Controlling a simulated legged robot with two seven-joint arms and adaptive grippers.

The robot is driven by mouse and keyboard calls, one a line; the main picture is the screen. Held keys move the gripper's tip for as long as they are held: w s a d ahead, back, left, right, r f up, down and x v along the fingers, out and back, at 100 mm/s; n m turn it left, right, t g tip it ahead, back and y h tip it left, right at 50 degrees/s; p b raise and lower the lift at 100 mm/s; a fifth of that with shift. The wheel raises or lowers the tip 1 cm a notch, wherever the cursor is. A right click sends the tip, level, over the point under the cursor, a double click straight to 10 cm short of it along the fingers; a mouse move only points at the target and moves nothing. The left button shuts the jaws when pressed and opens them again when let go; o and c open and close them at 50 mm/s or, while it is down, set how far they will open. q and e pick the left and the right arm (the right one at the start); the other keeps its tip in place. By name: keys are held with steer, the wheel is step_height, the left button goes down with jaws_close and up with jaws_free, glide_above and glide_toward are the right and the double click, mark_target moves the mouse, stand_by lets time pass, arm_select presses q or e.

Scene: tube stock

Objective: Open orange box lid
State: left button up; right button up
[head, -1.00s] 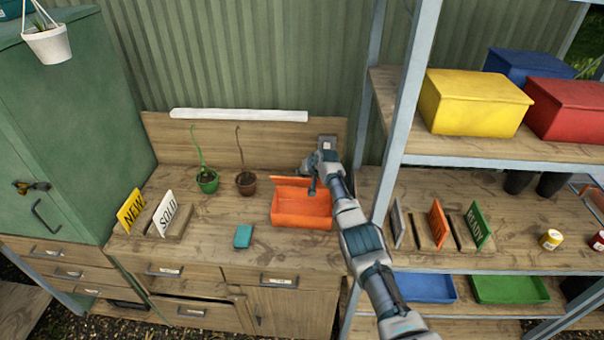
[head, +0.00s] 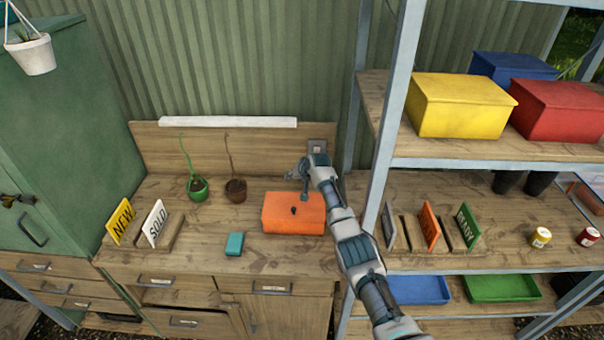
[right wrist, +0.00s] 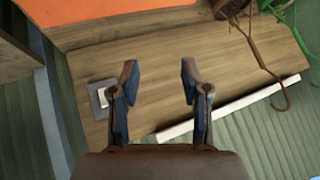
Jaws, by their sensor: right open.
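The orange box (head: 293,213) sits on the wooden workbench in the head view. Its lid lies down over the top and no inside shows; a small dark mark is on it. My right gripper (head: 299,180) is above and behind the box's back edge, near the backboard. In the right wrist view my right gripper (right wrist: 158,75) is open, with nothing between its fingers. Part of the orange box (right wrist: 110,20) shows at the top left there, apart from the fingers. My left gripper is not in view.
Two potted plants (head: 198,188) stand left of the box. A teal block (head: 234,244) lies at its front left. Signs (head: 155,222) stand farther left. A metal shelf post (head: 383,150) rises close to my right arm. The backboard (head: 220,152) stands behind the gripper.

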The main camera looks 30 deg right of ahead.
steer(key=v, duration=1)
steer(key=shift+a, duration=0.25)
steer(key=shift+s+d, duration=0.1)
